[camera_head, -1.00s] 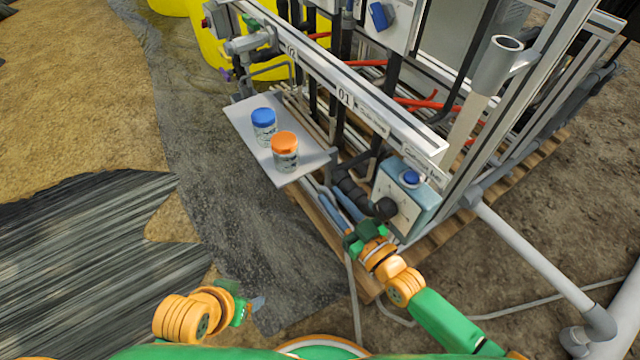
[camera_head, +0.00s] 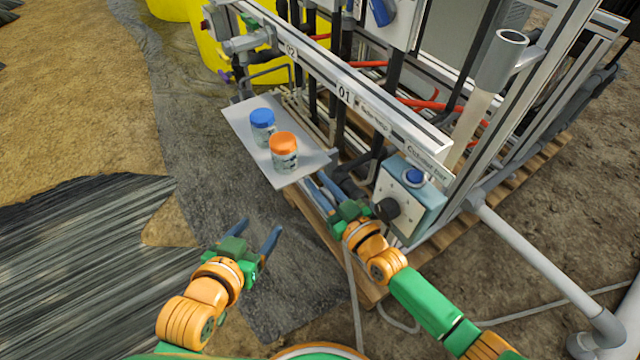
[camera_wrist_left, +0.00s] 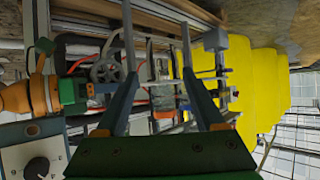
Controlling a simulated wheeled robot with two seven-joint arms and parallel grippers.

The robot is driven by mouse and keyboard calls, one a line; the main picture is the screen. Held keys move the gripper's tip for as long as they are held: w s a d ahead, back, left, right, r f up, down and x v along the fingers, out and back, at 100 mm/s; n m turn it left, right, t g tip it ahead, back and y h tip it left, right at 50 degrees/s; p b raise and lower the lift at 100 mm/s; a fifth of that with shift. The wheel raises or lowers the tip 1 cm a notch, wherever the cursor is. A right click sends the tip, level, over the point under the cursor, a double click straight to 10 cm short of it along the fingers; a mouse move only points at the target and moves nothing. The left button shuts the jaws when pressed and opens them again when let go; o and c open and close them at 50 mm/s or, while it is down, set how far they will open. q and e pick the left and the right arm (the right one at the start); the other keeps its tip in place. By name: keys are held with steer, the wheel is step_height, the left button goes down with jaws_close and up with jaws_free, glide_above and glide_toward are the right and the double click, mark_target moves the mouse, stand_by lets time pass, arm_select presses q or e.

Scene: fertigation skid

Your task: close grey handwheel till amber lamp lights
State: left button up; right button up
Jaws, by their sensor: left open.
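A grey spoked handwheel (camera_wrist_left: 107,68) shows in the left wrist view, beyond my left fingers; I cannot make it out in the head view. My left gripper (camera_head: 262,228) is open and empty, over the dark ground left of the skid, its fingers pointing toward the skid. Its spread fingers (camera_wrist_left: 157,30) also show in the left wrist view. My right gripper (camera_head: 320,181) is at the skid's front edge, below the shelf; its two fingers look apart. In the left wrist view my right gripper (camera_wrist_left: 100,88) is near the handwheel. I cannot make out a lit amber lamp.
A shelf plate (camera_head: 240,119) holds a blue-lidded jar (camera_head: 262,126) and an orange-lidded jar (camera_head: 284,153). Right of my right gripper is a control box (camera_head: 425,212) with a black knob (camera_head: 387,208) and blue button (camera_head: 412,176). A rail (camera_head: 370,95) spans above. Yellow tanks (camera_wrist_left: 255,80) stand behind.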

jaws_close()
